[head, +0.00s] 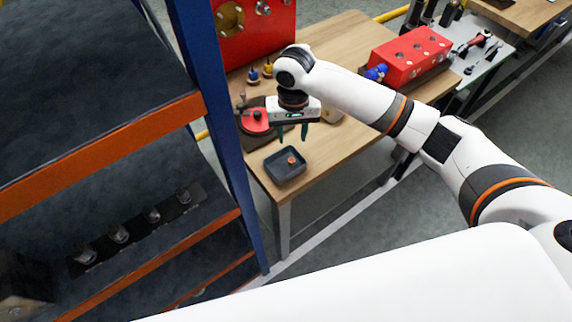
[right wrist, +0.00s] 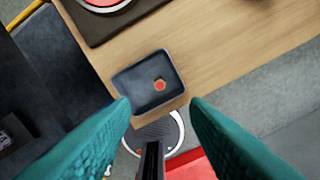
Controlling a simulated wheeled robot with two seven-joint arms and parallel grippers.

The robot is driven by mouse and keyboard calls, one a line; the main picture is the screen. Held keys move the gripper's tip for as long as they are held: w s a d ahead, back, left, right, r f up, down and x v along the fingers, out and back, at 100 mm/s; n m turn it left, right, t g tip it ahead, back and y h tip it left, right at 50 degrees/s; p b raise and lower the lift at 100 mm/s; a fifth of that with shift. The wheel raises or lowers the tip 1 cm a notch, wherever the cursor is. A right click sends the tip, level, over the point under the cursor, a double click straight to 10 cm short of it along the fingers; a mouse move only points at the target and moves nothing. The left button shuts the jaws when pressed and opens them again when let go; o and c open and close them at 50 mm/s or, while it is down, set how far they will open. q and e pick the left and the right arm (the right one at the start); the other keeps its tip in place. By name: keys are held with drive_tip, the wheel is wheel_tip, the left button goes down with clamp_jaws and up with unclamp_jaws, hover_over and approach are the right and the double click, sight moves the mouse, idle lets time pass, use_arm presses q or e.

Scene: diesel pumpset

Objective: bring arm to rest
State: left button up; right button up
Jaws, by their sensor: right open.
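My right arm reaches in from the right in the head view, bent over the wooden table. My right gripper (head: 292,132) points down above the table, near the dark tray. Its two teal fingers stand apart in the right wrist view (right wrist: 160,110), with nothing between them. My left gripper is in neither view.
A dark tray (head: 274,174) holding a small red piece (head: 291,160) sits at the wooden table's (head: 340,150) near corner. A red block (head: 412,56) lies toward the table's right end. A blue and orange shelf rack (head: 222,120) stands close on the left.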

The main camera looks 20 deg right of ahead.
wheel_tip(320, 180, up, 4)
drive_tip(key=shift+f, duration=0.2)
idle(0.3)
